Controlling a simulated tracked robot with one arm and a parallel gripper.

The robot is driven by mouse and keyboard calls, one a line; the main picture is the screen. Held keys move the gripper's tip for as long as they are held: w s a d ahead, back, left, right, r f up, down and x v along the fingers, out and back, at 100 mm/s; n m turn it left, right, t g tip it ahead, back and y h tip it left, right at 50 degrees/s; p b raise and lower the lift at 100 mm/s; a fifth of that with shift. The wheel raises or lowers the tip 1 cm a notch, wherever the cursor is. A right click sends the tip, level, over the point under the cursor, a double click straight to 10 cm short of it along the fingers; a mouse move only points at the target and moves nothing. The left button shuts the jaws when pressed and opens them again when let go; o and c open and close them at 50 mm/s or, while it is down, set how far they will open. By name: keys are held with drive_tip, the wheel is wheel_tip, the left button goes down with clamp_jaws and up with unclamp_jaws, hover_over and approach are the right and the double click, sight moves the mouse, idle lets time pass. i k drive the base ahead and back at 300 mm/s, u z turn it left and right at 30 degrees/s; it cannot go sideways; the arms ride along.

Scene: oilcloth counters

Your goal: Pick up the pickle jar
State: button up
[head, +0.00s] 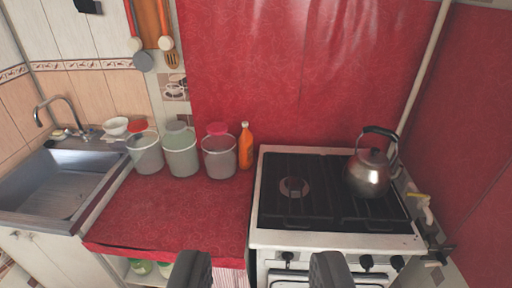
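No jar here can be surely told as the pickle jar. Two greenish jars, a left one (141,267) and a right one (165,269), stand on the shelf under the red counter, cut by the bottom edge of the view. My gripper (260,272) shows as two dark fingers at the bottom of the view, wide apart with nothing between them. It is to the right of these jars and apart from them.
Three translucent buckets (181,158) and an orange bottle (246,148) stand at the back of the red counter (170,213); its front is clear. A sink (60,185) is left. A stove (290,239) with a kettle (367,176) is right.

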sight(165, 271)
drive_tip(key=u, duration=0.85)
